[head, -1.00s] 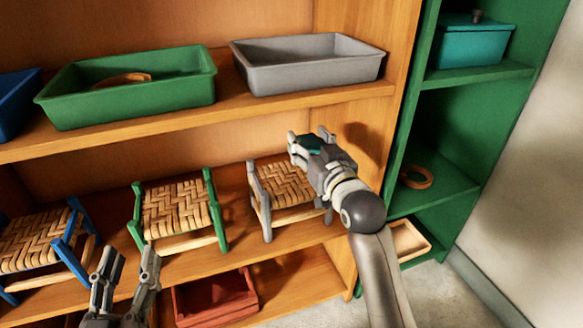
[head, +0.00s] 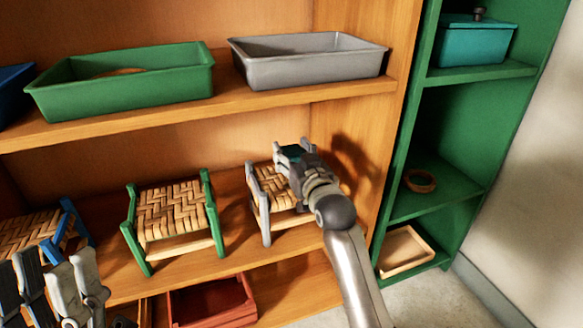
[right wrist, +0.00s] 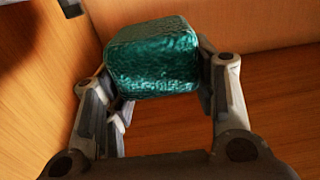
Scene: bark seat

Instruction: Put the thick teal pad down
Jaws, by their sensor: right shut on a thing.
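The thick teal pad (right wrist: 153,58) is a rounded, crinkled block held between the fingers of my right gripper (right wrist: 155,85). In the head view a small part of the pad (head: 291,150) shows at the tip of my right gripper (head: 294,148). They are above the back part of the grey stool with a woven seat (head: 271,190). My right wrist hides part of that seat. In the right wrist view, bare wood lies behind and below the pad. My left gripper (head: 50,262) is empty, its fingers apart, at the lower left of the head view.
A green stool (head: 172,210) and a blue stool (head: 30,232) stand on the same shelf. Above are a green tray (head: 120,95) and a grey tray (head: 320,75). A red bin (head: 210,302) is below. The wooden side wall (head: 350,135) is close on the right.

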